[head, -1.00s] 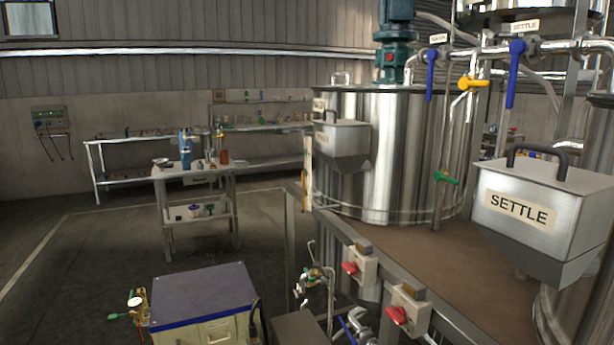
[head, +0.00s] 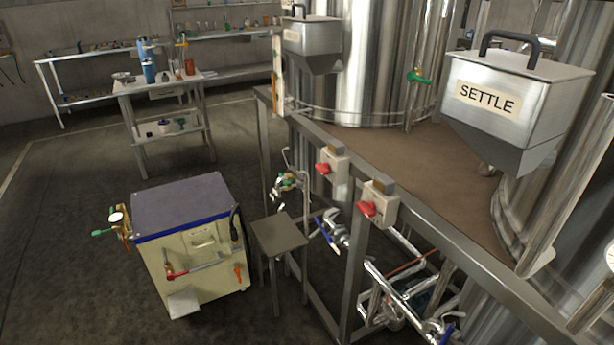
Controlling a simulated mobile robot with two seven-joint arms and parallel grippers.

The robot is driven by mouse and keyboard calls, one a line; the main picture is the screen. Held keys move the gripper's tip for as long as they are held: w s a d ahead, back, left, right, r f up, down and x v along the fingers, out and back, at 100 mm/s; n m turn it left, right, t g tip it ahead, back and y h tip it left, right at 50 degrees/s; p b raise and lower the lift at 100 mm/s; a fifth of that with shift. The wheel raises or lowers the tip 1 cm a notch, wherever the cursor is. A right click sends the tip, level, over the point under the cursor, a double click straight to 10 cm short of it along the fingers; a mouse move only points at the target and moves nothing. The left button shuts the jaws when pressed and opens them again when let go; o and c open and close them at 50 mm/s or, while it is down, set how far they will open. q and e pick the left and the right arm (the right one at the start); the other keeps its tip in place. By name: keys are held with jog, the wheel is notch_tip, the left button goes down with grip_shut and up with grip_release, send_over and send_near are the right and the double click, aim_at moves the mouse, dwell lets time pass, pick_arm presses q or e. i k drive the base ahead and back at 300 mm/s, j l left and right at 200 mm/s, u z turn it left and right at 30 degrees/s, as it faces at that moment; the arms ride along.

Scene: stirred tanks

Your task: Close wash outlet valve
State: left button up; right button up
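No label in view reads wash, so I cannot tell which valve is the wash outlet valve. A blue-handled valve (head: 327,237) sits on the pipes under the platform, below the left steel tank (head: 373,60). Its handle slants down to the right. A second blue handle (head: 447,334) shows on lower pipework at the bottom edge, partly cut off. A green-handled valve (head: 418,77) is on a vertical pipe by the left tank. Neither of my grippers is in view.
A metal hopper marked SETTLE (head: 515,108) stands at the right. Two red switches (head: 323,168) (head: 367,208) are on the platform rail. A cream cabinet (head: 205,265) and a small stool (head: 278,236) stand before the frame. The floor at the left is clear.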

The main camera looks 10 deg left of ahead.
aim_at(322, 228)
jog(key=i+j+z, duration=0.15)
jog(key=i+j, duration=0.25)
jog(key=i+j+z, duration=0.15)
jog(key=i+j, duration=0.2)
jog(key=i+j+z, duration=0.15)
jog(key=i+j, duration=0.15)
jog(key=j, duration=0.3)
